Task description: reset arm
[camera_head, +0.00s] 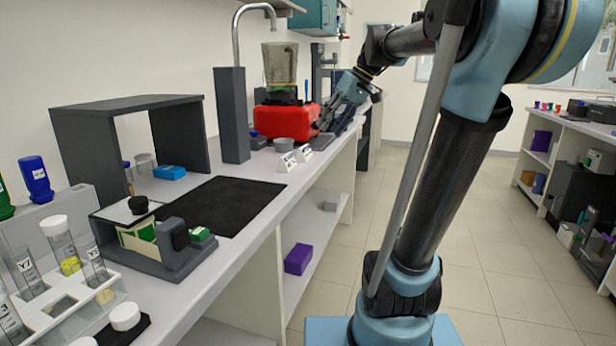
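My arm rises from its base in the right half of the head view and bends over to the left. My gripper (328,119) is at its end, pointing down and left over the far part of the bench, beside the red box (292,119). It is small and dark here, so I cannot tell whether its fingers are open or shut, or whether it touches the box. No held object shows. The grey rig (175,262) with white and green parts stands at the near left of the bench, well apart from my gripper.
A black mat (223,203) lies bare on the bench (262,228). A grey shelf frame (128,104), a grey column with a tap (232,115) and small white label cards (287,162) stand around it. A tube rack (75,306) is at the near left. The floor (500,250) is clear on the right.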

